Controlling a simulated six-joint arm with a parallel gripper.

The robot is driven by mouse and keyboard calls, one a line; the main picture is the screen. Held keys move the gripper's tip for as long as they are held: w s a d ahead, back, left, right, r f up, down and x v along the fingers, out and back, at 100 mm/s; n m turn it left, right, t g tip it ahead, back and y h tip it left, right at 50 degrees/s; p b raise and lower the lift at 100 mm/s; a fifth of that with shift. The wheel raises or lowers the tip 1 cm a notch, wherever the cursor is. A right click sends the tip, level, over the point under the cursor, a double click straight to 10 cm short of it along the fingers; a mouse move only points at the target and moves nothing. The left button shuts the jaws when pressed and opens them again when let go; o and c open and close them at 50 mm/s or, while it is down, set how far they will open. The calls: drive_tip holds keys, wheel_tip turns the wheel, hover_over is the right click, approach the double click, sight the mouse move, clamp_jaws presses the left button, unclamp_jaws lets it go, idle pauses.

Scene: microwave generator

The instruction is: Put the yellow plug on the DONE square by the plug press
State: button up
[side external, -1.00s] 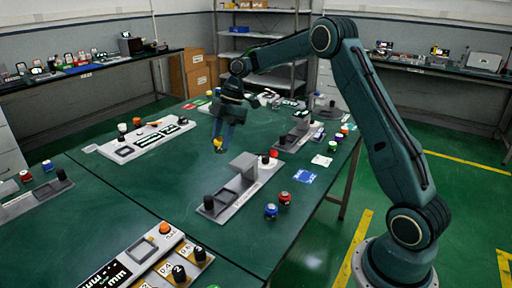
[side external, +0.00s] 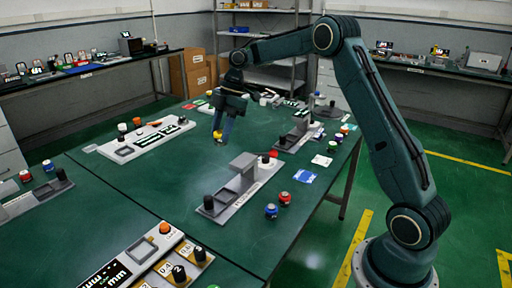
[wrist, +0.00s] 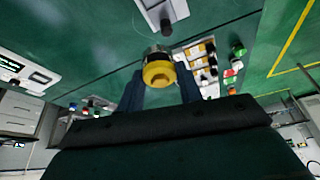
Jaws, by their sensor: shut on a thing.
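My gripper (side external: 219,136) is shut on the yellow plug (side external: 217,134) and holds it above the green table. In the wrist view the plug (wrist: 158,73) shows a yellow body with a grey metal end between the two dark fingers. A grey press-like fixture (side external: 236,186) with a red knob and a black knob stands on the table to the right of and nearer than my gripper.
A second grey fixture (side external: 297,134) stands farther back on the right. A long white panel (side external: 147,140) lies at the left. The table between panel and fixtures is clear.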

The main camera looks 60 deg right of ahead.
drive_tip(key=s+d+m+t+h, duration=0.1)
drive_tip(key=s+d+m, duration=0.4)
drive_tip(key=d, duration=0.4)
drive_tip(key=s+d+f+m+t+h, duration=0.1)
drive_tip(key=s+d+m, duration=0.3)
drive_tip(key=s+d, duration=0.4)
drive_tip(key=s+d+m+t+h, duration=0.15)
drive_tip(key=s+d+m, duration=0.25)
drive_tip(key=d, duration=0.6)
drive_tip(key=f, duration=1.6)
drive_tip(key=shift+s+a+f, duration=0.1)
drive_tip(key=shift+s+a, duration=0.05)
drive_tip(key=shift+a, duration=0.05)
drive_tip(key=shift+f, duration=2.1)
drive_tip(key=shift+f, duration=0.1)
drive_tip(key=o, duration=1.1)
drive_tip(key=shift+o, duration=0.2)
